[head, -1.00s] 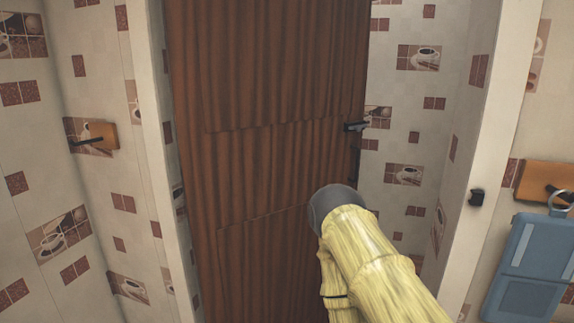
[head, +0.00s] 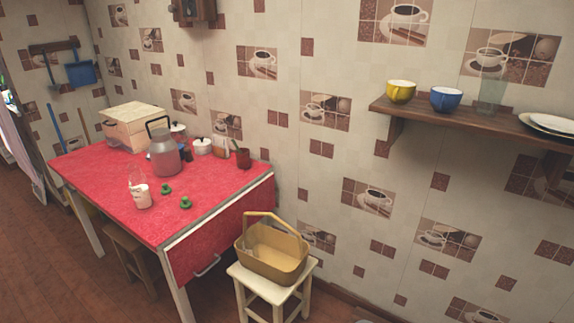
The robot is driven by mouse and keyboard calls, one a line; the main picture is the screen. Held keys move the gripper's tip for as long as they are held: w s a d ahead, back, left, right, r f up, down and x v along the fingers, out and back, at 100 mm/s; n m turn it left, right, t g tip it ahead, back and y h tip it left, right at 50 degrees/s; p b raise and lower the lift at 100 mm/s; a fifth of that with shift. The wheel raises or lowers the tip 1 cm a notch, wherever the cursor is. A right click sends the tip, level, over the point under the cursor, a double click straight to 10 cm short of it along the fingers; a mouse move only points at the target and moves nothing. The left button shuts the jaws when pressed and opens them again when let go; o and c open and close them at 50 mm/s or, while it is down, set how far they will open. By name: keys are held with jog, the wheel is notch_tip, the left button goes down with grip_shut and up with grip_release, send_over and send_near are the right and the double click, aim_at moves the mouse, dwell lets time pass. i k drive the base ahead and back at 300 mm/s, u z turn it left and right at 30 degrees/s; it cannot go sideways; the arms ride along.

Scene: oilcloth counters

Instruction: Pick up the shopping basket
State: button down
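The shopping basket (head: 272,262) is yellow-tan with one raised handle arching over it. It stands upright on a small cream stool (head: 270,294) at the right end of the red-covered table. From this angle its inside looks largely empty. My gripper is not in the head view, so I cannot see whether it is open or shut.
A brown stool (head: 130,249) is tucked beneath. A wall shelf (head: 470,119) with cups hangs at right. Wooden floor is open at lower left.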

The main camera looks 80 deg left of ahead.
aim_at(283, 257)
jog(key=u, duration=4.75)
jog(key=i, duration=1.6)
jog(key=z, duration=1.45)
